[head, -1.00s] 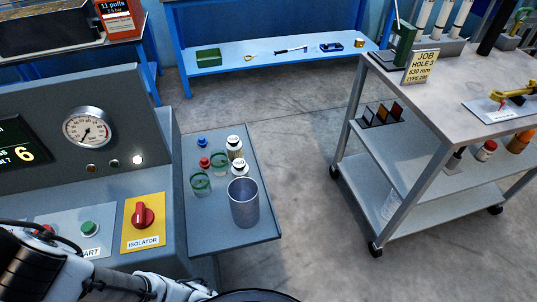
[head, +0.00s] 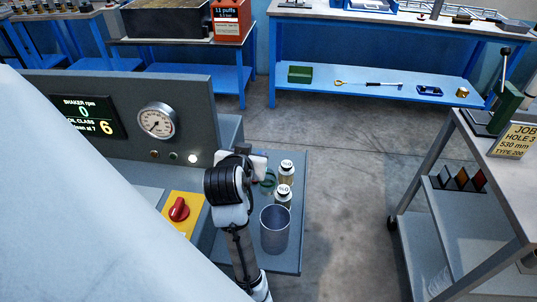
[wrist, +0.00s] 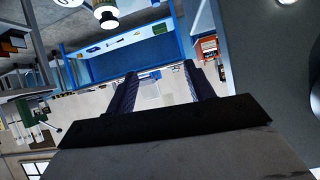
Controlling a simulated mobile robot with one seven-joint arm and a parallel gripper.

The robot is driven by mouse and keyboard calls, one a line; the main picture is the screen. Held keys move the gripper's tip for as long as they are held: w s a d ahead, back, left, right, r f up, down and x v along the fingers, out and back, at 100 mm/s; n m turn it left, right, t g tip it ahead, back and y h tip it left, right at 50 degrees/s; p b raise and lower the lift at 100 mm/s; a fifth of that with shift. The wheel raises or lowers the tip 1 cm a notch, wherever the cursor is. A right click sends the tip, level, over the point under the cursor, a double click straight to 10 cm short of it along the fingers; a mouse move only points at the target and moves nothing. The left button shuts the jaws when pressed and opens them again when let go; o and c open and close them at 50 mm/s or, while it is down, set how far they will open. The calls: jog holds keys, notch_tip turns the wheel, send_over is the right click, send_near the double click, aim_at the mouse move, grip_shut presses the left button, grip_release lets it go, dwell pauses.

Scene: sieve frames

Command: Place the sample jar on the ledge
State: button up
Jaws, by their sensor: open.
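A grey ledge (head: 291,229) juts from the right side of the machine. On it stand two clear jars with white labelled lids, a rear jar (head: 286,173) and a nearer jar (head: 283,194); I cannot tell which is the sample jar. A grey metal cup (head: 275,230) stands in front of them. A green-rimmed glass (head: 268,182) is partly hidden by my arm. My gripper (head: 256,165) is over the ledge's left part, left of the jars. In the wrist view, its fingers (wrist: 161,85) are apart with nothing between them. A white-lidded jar (wrist: 106,14) shows beyond, at the top.
The machine panel (head: 190,100) with a gauge rises behind and left of my arm. A red isolator knob (head: 179,209) is close to my arm. A grey cart (head: 480,190) stands at right, with bare floor (head: 345,170) between.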

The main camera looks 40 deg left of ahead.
jog(key=s+d+f+m+g+h, duration=0.1)
jog(key=d+f+g+h, duration=0.15)
jog(key=f, duration=0.35)
jog(key=shift+t+h, duration=0.25)
jog(key=shift+t, duration=0.1)
jog(key=shift+d+p+x, duration=0.1)
jog(key=shift+p+x, duration=0.75)
jog(key=shift+x, duration=2.4)
jog(key=shift+d+p+x, duration=0.15)
jog(key=shift+p+x, duration=0.65)
jog(key=shift+x, duration=2.5)
jog(key=shift+s+f, duration=0.1)
jog(key=shift+f, duration=0.05)
jog(key=c, duration=0.7)
notch_tip(320, 180, up, 20)
jog(key=b, duration=0.3)
